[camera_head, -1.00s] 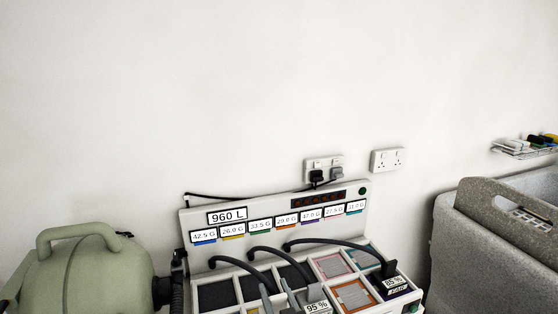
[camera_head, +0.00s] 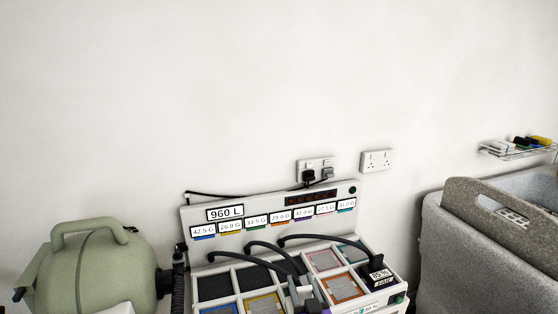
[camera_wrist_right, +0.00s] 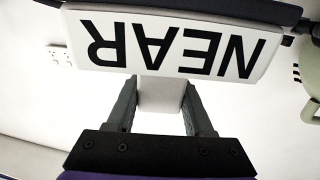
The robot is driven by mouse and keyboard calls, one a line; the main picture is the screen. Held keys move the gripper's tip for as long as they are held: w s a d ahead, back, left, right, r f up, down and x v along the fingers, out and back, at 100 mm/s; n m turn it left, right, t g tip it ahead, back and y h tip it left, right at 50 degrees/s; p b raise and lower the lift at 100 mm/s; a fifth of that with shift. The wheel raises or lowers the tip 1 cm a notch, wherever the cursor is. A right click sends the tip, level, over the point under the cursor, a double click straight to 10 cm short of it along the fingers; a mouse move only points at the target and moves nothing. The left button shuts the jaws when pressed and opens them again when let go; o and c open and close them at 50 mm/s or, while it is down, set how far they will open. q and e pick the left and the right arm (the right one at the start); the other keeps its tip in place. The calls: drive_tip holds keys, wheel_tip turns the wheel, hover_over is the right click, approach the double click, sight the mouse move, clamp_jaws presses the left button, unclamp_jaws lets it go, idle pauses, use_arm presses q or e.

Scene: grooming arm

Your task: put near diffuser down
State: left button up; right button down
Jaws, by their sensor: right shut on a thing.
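The near diffuser (camera_wrist_right: 175,45) shows in the right wrist view as a white label reading NEAR, upside down, with a pale stem below it. My right gripper (camera_wrist_right: 160,92) is shut on that stem, one dark finger on each side. In the head view, grey parts (camera_head: 302,296) at the bottom edge, at the end of a dark hose, are cut off, and I cannot tell gripper from diffuser there. The white station (camera_head: 190,220) has a grid of compartments with coloured frames. My left gripper is not in view.
A black piece labelled FAR (camera_head: 380,280) sits at the station's right end. Dark hoses (camera_head: 325,239) arch over the compartments. A green canister (camera_head: 95,265) stands left. A grey tub (camera_head: 460,255) stands right. Wall sockets (camera_head: 377,161) and a wire shelf (camera_head: 518,149) are behind.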

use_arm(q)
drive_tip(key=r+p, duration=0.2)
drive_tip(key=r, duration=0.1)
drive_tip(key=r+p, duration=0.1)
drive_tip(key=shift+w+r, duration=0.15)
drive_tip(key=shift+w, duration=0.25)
use_arm(e)
drive_tip(key=w+d+m+h, duration=0.2)
drive_tip(key=w+d, duration=0.4)
drive_tip(key=d, duration=0.6)
drive_tip(key=shift+f+h, duration=0.3)
drive_tip(key=shift+h, duration=0.4)
drive_tip(key=shift+a, duration=0.15)
